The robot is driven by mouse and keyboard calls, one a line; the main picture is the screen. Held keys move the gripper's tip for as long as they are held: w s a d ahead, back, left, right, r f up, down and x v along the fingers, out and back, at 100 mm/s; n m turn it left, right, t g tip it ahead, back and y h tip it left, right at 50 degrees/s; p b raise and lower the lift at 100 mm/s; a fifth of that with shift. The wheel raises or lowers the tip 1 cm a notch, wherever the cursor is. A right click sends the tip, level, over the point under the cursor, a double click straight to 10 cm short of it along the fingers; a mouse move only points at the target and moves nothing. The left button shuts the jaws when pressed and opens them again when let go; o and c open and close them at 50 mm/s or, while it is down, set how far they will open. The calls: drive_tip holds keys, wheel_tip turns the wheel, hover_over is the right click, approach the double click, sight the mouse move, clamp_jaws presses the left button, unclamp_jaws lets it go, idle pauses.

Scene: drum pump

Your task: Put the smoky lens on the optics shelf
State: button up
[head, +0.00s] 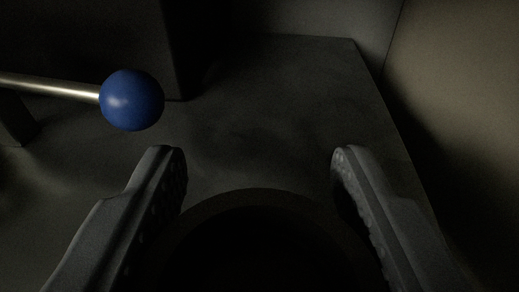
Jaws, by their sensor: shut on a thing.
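My gripper (258,158) reaches in from the bottom of the head view, with its two grey ribbed fingers far apart. Between them is a large dark round thing with a slightly paler rim, which I take for the smoky lens (262,202). The fingers are shut on its sides. Its middle is almost black and its lower part is cut off by the picture's edge. I cannot make out an optics shelf for certain in this dim view.
A blue ball knob (132,100) on a metal rod (50,86) juts in from the left, ahead of my left finger. A dark grey flat surface (300,95) lies ahead. A dark block (90,40) stands at the back left and a paler wall (460,90) at the right.

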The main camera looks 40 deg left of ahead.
drive_tip(key=shift+x, duration=0.85)
drive_tip(key=shift+w+f, duration=0.1)
drive_tip(key=shift+f, duration=0.55)
drive_tip(key=o, duration=1)
drive_tip(key=shift+p, duration=0.3)
drive_tip(key=b+v, duration=0.1)
drive_tip(key=v, duration=1.1)
drive_tip(key=shift+b, duration=0.4)
